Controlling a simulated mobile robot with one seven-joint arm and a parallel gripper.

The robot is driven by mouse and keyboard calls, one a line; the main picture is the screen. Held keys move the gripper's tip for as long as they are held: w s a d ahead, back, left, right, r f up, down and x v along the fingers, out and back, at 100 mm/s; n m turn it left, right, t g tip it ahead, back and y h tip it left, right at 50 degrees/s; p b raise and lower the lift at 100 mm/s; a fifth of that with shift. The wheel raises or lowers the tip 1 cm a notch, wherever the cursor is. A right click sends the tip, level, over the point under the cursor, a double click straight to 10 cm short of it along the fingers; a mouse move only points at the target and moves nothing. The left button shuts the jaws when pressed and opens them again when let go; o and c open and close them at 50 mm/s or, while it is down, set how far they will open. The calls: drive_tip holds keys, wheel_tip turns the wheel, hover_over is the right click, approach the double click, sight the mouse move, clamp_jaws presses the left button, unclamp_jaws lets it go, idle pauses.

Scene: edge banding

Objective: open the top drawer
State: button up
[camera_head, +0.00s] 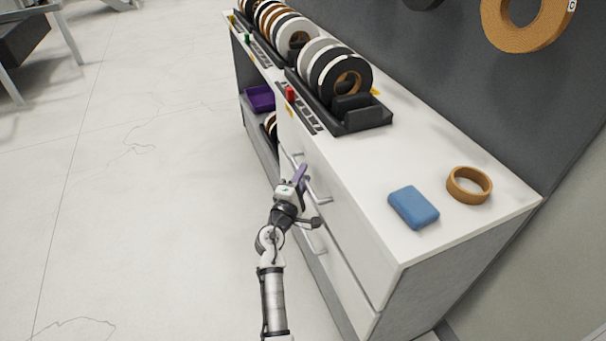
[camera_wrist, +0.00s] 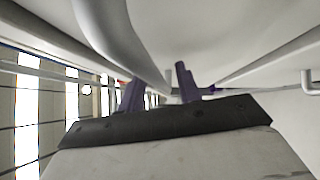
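The white cabinet's top drawer (camera_head: 343,222) looks shut, its front flush with the cabinet. Its grey bar handle (camera_head: 321,194) shows on either side of my gripper, which hides the middle. My gripper (camera_head: 301,176) is at this handle, in front of the drawer face. In the wrist view, the two purple fingers of my gripper (camera_wrist: 161,90) stand apart. The thick curved handle bar (camera_wrist: 122,38) runs down toward the gap between them. I cannot tell whether either finger touches it.
A lower drawer handle (camera_head: 318,241) is below. On the white top (camera_head: 430,165) are a blue block (camera_head: 413,207), a brown tape ring (camera_head: 469,185) and a black rack (camera_head: 362,121) of tape rolls. A purple bin (camera_head: 260,97) sits on an open shelf.

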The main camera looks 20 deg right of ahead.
drive_tip(key=shift+w+d, duration=0.2)
clamp_jaws()
idle(0.3)
drive_tip(key=a+b, duration=0.5)
drive_tip(key=a, duration=1.9)
drive_tip(key=shift+s, duration=0.45)
unclamp_jaws()
